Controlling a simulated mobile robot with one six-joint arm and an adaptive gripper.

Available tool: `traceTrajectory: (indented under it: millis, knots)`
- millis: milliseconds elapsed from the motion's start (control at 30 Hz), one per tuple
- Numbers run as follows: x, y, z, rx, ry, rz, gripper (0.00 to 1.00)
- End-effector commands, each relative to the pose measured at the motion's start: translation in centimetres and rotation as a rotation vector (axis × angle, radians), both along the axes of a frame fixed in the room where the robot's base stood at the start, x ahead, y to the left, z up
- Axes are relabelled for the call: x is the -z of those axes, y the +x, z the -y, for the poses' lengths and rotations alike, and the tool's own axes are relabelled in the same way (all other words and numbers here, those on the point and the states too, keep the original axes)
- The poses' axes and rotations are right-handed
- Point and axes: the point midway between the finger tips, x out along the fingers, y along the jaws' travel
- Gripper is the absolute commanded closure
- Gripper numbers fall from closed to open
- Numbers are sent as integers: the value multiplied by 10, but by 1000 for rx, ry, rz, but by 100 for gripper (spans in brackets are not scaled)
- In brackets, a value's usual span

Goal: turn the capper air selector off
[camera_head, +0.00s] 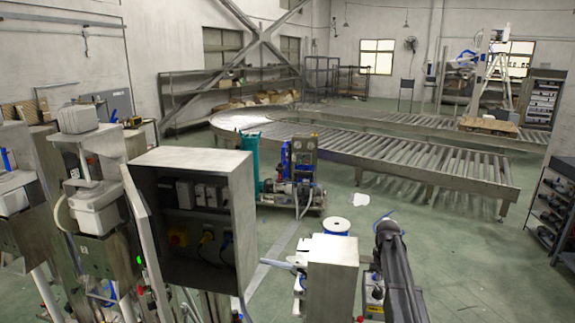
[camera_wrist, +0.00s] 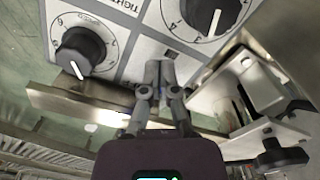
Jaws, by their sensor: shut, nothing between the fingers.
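In the wrist view a pale control panel (camera_wrist: 130,62) carries two black knobs with white pointer lines and numbered scales. One knob (camera_wrist: 80,50) is at the upper left and the other knob (camera_wrist: 205,14) is at the top, cut by the frame edge. A small dark square (camera_wrist: 170,53) sits on the panel between them. No label reading air selector is legible, so I cannot tell which control it is. My gripper (camera_wrist: 160,68) is shut and empty, its tips close to the panel's lower edge near the dark square. Contact cannot be judged.
A metal bracket with a black hand knob (camera_wrist: 280,155) stands right of my gripper in the wrist view. In the head view an open electrical cabinet (camera_head: 190,160) is at left, a grey metal box (camera_head: 332,280) at front, and a roller conveyor (camera_head: 420,165) behind.

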Motion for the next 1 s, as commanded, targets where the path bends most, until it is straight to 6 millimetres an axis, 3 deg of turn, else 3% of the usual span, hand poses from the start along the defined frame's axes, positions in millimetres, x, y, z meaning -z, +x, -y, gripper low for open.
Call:
traceTrajectory:
  millis: [633, 1000]
  knots:
    - [-1, -6, 2, 0, 0, 0, 100]
    - [-30, -6, 2, 0, -1, 0, 100]
